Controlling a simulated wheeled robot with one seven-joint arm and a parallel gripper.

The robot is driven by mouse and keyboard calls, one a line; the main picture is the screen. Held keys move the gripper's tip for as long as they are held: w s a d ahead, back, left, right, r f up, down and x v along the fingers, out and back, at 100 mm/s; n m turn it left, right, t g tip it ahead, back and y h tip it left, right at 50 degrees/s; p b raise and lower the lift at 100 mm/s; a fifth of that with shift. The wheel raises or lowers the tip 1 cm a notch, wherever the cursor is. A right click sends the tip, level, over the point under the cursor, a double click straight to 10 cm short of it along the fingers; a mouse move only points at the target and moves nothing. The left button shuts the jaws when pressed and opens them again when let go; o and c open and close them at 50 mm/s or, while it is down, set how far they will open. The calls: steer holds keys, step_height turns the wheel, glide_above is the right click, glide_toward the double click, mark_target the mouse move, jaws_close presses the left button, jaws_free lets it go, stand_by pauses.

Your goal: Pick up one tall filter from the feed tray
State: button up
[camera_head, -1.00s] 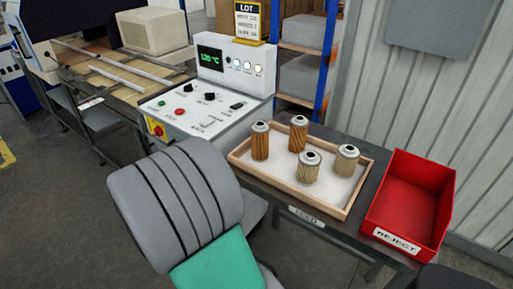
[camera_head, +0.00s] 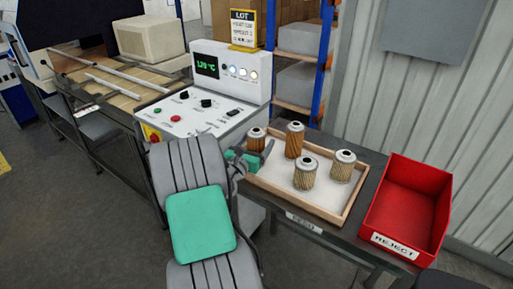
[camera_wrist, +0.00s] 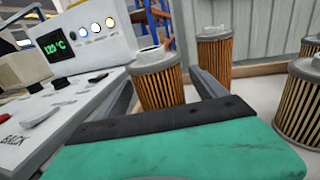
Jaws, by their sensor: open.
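The feed tray (camera_head: 333,215) is a shallow wooden-rimmed tray with a pale floor. It holds two taller orange-brown filters and two shorter, paler filters, all upright. The left tall filter (camera_head: 256,139) is partly hidden by my gripper (camera_head: 261,154) in the head view. The other tall filter (camera_head: 294,141) stands to its right. In the wrist view my gripper (camera_wrist: 162,86) is open, with the left tall filter (camera_wrist: 158,80) showing between its two fingers. I cannot tell whether either finger touches it. The second tall filter (camera_wrist: 214,52) stands behind the right finger.
Short filters (camera_head: 305,174) and (camera_head: 343,167) stand at the tray's front and right. A red reject bin (camera_head: 408,205) is right of the tray. A white control panel (camera_head: 205,112) stands close on the left, with a lot sign (camera_head: 243,28) on top.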

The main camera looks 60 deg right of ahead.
steer(key=shift+c, duration=0.3)
steer(key=c, duration=1.4)
steer(key=shift+c, duration=0.4)
steer(key=shift+r, duration=0.1)
